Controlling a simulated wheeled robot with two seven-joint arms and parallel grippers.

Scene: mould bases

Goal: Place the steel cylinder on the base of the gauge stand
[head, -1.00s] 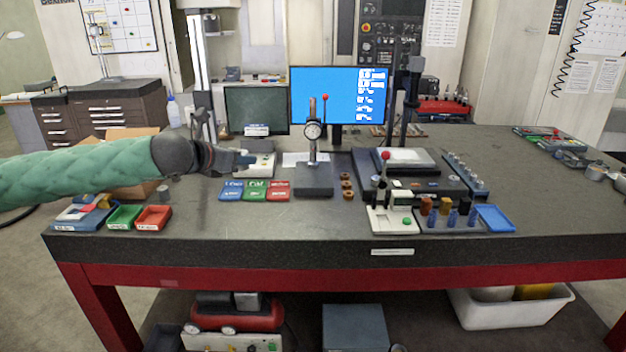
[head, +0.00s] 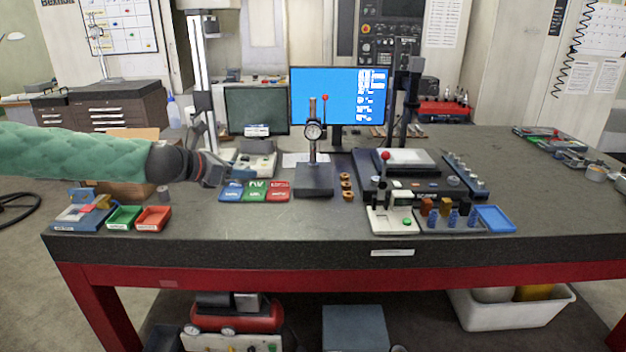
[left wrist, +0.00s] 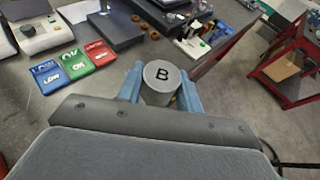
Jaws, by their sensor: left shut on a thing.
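The steel cylinder (left wrist: 161,82), grey with a black "B" on its top face, is between the blue fingers of my left gripper (left wrist: 160,95) in the left wrist view. The gripper is shut on it. In the head view my left gripper (head: 222,175) is over the left-middle of the table, left of the gauge stand; I cannot make out the cylinder there. The gauge stand (head: 313,132) has a dial and a red knob, and its dark base (head: 314,181) is bare on top. The base also shows in the left wrist view (left wrist: 118,30). My right gripper is out of view.
Blue, green and red label plates (head: 254,191) lie between my left gripper and the stand base. Several brown rings (head: 346,187) stand right of the base. A small grey cylinder (head: 163,193) and red and green bins (head: 153,218) are at the left. The front middle of the table is clear.

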